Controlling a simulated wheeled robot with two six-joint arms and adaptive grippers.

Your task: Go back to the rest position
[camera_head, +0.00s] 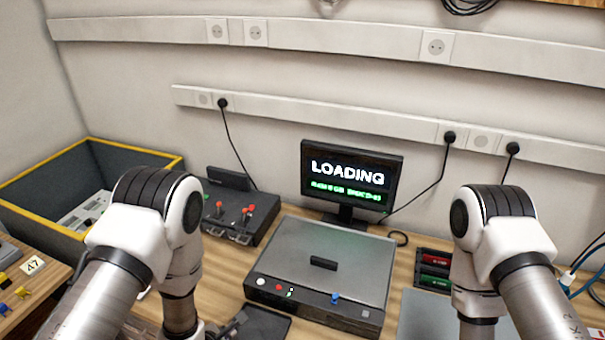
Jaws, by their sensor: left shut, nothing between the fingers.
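My left arm comes in from the left and bends down at a white joint. My left gripper (232,326) shows only in part at the bottom edge, dark and small, low over the wooden desk; it is shut and empty. It is in front of the grey device, near a dark flat pad (262,328). My right arm comes in from the right and bends down over the desk. Its gripper is below the picture's edge.
A grey lidded device (330,262) stands mid-desk before a monitor (350,178) reading LOADING. A black box with red-tipped levers (240,212) stands left of it. A yellow-rimmed bin (130,150) is at left. A tray with red and green items (432,270) lies near my right arm.

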